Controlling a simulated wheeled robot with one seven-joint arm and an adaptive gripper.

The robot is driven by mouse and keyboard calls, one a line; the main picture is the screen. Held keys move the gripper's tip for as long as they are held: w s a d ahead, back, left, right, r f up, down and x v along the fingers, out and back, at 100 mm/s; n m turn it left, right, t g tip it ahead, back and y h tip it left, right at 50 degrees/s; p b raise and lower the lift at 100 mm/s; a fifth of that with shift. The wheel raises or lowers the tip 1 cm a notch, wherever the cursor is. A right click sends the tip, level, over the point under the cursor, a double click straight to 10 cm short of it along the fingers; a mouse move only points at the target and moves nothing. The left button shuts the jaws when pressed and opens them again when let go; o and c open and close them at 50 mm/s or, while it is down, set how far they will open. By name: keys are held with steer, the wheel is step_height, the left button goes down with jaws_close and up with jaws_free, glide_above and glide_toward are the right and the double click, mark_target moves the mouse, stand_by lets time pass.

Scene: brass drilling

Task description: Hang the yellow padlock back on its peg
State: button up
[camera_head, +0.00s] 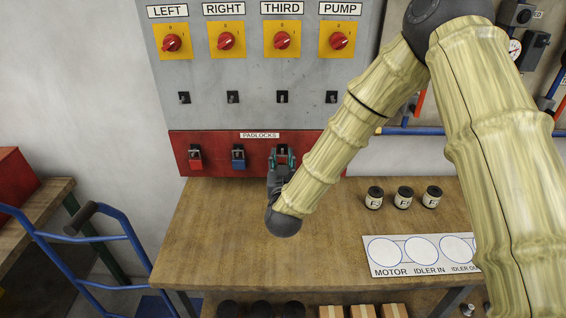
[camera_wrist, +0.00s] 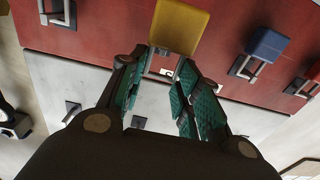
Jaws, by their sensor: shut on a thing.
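The yellow padlock (camera_wrist: 180,25) shows at the top middle of the wrist view, between the tips of my gripper (camera_wrist: 170,62). My gripper is shut on it, with teal pads on either side. In the head view my gripper (camera_head: 282,158) is at the red padlock board (camera_head: 218,171), right of the blue padlock, and hides the yellow padlock. The wrist view is turned over, so the board is at the top. Whether the shackle is around its peg or only in front of it, I cannot tell.
A red padlock (camera_head: 196,157) and a blue padlock (camera_head: 238,157) hang at the left of the board. Above are black pegs (camera_head: 233,97) and red switches (camera_head: 227,41). Jars (camera_head: 404,197) and a marked mat (camera_head: 404,268) lie right on the bench; its left part is clear.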

steer(key=shift+w+f, duration=0.15)
steer(key=shift+w, duration=1.8)
steer(key=shift+w+f+b, duration=0.5)
steer(key=shift+w, duration=0.1)
steer(key=o, duration=1.2)
